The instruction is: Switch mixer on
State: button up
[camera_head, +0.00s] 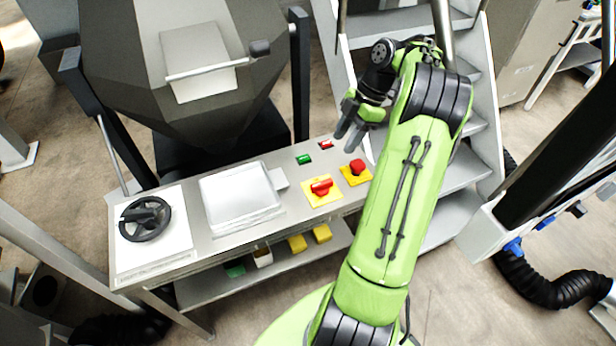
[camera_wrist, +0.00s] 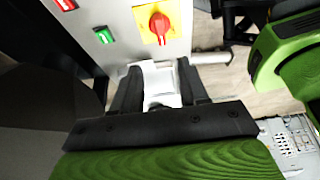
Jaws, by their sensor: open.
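The mixer's control panel (camera_head: 285,180) carries a green button (camera_head: 303,159) and a red button (camera_head: 326,145). In front of them is a red rotary switch (camera_head: 321,187) on a yellow plate. A round red knob (camera_head: 356,170) on another yellow plate sits to its right. My gripper (camera_head: 349,131) is open and empty, above the panel's right back edge. In the wrist view its fingers (camera_wrist: 158,88) are spread. Beyond them are the green button (camera_wrist: 104,36), the red button (camera_wrist: 66,4) and the red rotary switch (camera_wrist: 158,24), all apart from the fingers.
A large grey hopper (camera_head: 180,100) rises behind the panel. A white tray-like plate (camera_head: 240,200) and a black handwheel (camera_head: 145,218) are at the panel's left. Small boxes (camera_head: 298,243) stand on the shelf below. Metal steps (camera_head: 460,170) stand behind my arm.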

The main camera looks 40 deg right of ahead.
aim_at(322, 183)
jog(key=b+x, duration=0.6)
jog(key=x, duration=0.8)
jog(key=shift+s+f, duration=0.1)
jog(key=shift+f, duration=0.25)
grip_shut()
